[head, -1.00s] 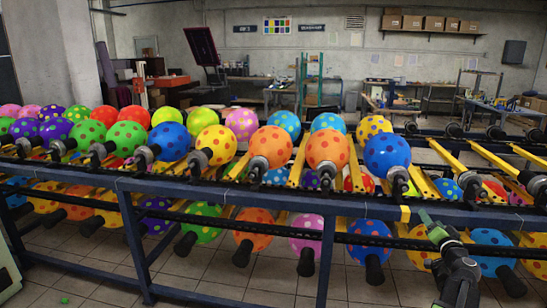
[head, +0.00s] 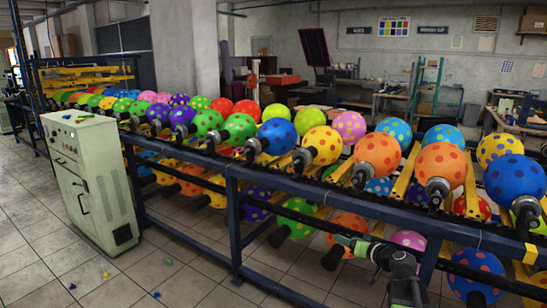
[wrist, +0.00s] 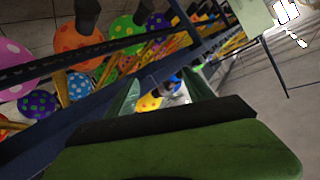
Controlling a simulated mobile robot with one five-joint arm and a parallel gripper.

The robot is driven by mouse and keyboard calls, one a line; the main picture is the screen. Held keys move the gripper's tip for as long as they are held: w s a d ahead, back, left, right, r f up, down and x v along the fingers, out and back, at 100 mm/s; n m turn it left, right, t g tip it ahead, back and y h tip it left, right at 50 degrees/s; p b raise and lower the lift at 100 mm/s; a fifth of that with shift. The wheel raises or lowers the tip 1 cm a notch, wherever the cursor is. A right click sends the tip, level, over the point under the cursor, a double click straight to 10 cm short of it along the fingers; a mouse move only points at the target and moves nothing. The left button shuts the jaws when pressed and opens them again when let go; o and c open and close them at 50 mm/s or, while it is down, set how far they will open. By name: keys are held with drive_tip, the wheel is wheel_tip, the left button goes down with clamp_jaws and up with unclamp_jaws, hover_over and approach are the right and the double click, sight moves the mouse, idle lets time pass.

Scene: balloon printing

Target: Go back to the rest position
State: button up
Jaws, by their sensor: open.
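My gripper (head: 352,242) shows low at the right of the head view, in front of the balloon rack (head: 300,190). Green fingers point left, and a dark arm link comes up from the bottom edge. In the wrist view my gripper (wrist: 160,95) has its two green fingers spread apart, with nothing held between them. The rack's blue rail (wrist: 85,90) runs diagonally past the fingers; I cannot tell the exact gap.
Polka-dot balloons, such as an orange one (head: 378,154) and a blue one (head: 277,137), sit in rows on the rack. Small bits, including a yellow one (head: 105,275), lie on the open tiled floor (head: 50,275).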

drive_tip(key=s+a+f+n+g+y, duration=0.1)
drive_tip(key=a+f+n+g, duration=0.15)
drive_tip(key=a, duration=0.45)
drive_tip(key=s+a+f+n+g+y, duration=0.1)
drive_tip(key=s+a+f+g, duration=0.15)
drive_tip(key=a, duration=0.45)
drive_tip(key=s+a+f+n+g+h, duration=0.15)
drive_tip(key=s+a+f+g, duration=0.25)
drive_tip(key=s+a+f, duration=0.45)
drive_tip(key=s+d+m+g+h+p, duration=0.2)
drive_tip(key=s+d+m+g+h, duration=0.35)
drive_tip(key=s+d, duration=0.4)
wheel_tip(320, 180, up, 15)
drive_tip(key=p, duration=1.6)
drive_tip(key=shift+a+r+n+t, duration=0.2)
drive_tip(key=shift+a+n+t, duration=0.1)
drive_tip(key=shift+n+t, duration=0.15)
drive_tip(key=shift+s, duration=0.1)
